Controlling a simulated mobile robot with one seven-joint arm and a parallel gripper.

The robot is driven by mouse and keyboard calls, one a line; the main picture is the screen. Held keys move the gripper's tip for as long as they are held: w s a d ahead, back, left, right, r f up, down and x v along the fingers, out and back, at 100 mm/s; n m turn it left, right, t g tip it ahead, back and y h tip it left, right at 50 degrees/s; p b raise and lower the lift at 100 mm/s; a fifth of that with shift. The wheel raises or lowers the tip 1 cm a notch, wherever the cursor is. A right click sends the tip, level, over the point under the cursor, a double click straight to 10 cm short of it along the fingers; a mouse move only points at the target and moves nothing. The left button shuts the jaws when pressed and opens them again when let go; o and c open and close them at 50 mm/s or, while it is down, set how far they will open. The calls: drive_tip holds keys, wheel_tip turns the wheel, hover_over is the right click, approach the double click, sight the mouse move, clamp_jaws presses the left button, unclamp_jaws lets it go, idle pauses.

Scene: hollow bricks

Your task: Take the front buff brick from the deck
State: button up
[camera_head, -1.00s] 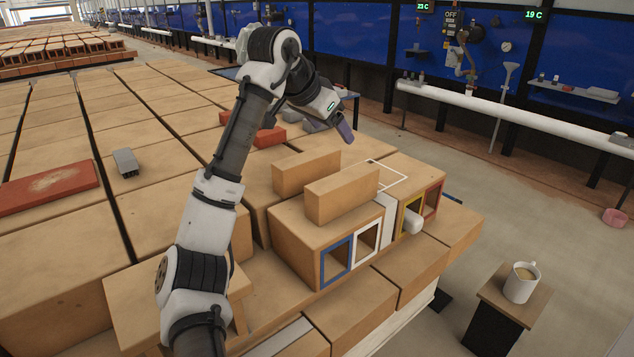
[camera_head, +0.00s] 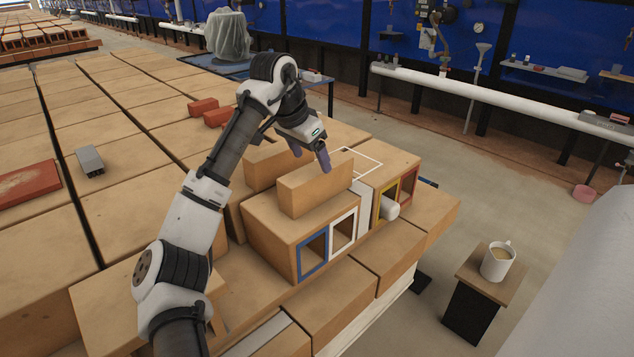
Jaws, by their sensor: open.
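The front buff brick (camera_head: 314,190) stands on its long edge on the deck (camera_head: 268,222), the top of large buff hollow blocks. A second buff brick (camera_head: 262,170) stands behind it, roughly parallel. My gripper (camera_head: 311,157) is open and empty, pointing down over the front brick's upper edge. One finger overlaps the brick's top in the picture; the other shows behind it, near the gap between the bricks. I cannot tell whether either finger touches the brick. The brick's far face is hidden.
A white outline (camera_head: 371,160) marks bare deck right of the bricks. Blue and white frames (camera_head: 343,231) edge openings below; a white roll (camera_head: 389,209) sticks out by the yellow frame. A mug (camera_head: 497,262) stands on a small stand at right. Red bricks (camera_head: 216,117) lie behind.

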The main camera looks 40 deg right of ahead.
sight(317, 167)
drive_tip(key=x, duration=0.2)
drive_tip(key=p+x, duration=0.1)
drive_tip(key=x, duration=0.2)
drive_tip(key=shift+d, duration=0.25)
drive_tip(key=shift+c, duration=0.2)
drive_tip(key=shift+r, duration=0.1)
drive_tip(key=c, duration=1.4)
